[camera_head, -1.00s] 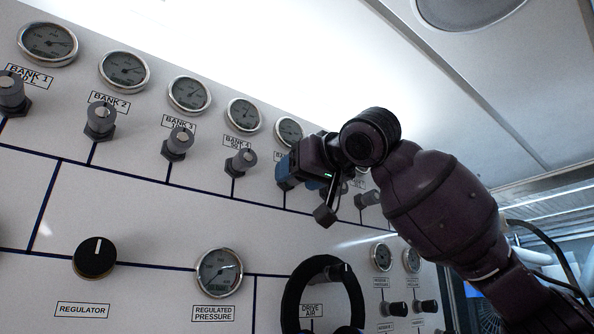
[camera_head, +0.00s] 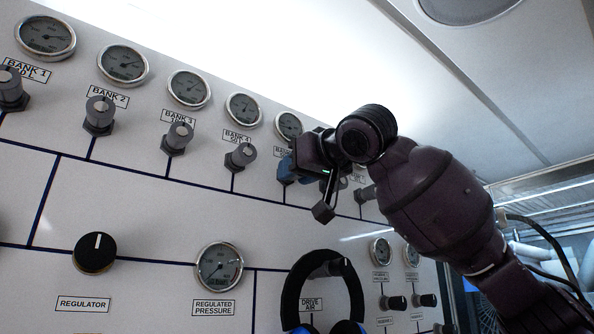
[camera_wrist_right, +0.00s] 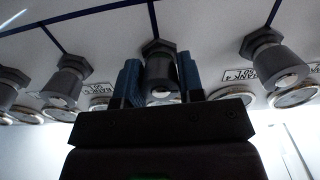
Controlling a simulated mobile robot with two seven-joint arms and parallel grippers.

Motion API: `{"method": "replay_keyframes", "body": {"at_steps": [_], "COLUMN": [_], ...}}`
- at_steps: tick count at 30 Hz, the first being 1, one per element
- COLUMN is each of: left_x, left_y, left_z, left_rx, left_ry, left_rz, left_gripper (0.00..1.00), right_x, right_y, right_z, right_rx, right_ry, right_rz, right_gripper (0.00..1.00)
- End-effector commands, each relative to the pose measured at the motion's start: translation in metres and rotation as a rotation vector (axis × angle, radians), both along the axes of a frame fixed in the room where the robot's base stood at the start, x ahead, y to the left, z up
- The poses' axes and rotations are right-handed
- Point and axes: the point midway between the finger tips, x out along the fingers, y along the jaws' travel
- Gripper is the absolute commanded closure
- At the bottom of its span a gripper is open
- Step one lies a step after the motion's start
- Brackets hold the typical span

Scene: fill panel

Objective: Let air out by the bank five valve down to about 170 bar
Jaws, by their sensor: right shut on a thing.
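My right gripper (camera_head: 287,169) reaches the panel from the right, at the fifth valve in the upper row. In the right wrist view its two blue fingers (camera_wrist_right: 160,78) are shut on the grey knob of the bank five valve (camera_wrist_right: 160,62), one finger on each side. In the head view the gripper hides most of this knob and part of its label. The bank five gauge (camera_head: 289,126) shows just above the gripper. Its needle is too small to read. My left gripper is not in view.
The bank 4 valve (camera_head: 240,156) stands close to the left of the gripper, and another valve (camera_head: 366,194) to the right.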

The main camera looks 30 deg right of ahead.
Motion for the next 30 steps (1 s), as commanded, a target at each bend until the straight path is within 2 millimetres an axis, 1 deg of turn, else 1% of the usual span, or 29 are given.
{"method": "replay_keyframes", "body": {"at_steps": [5,21,30], "left_x": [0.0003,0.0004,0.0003], "left_y": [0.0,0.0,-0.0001], "left_z": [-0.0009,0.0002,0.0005], "left_rx": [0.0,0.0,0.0], "left_ry": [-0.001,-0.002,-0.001], "left_rz": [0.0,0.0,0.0], "left_gripper": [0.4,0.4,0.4], "right_x": [0.0,-0.0001,-0.0003], "right_y": [-0.0004,-0.0011,-0.0013], "right_z": [0.0001,0.0013,0.0015], "right_rx": [-0.082,-0.487,-0.623], "right_ry": [-0.013,-0.07,-0.089], "right_rz": [0.0,-0.001,-0.002], "right_gripper": [0.88,0.88,0.88]}}
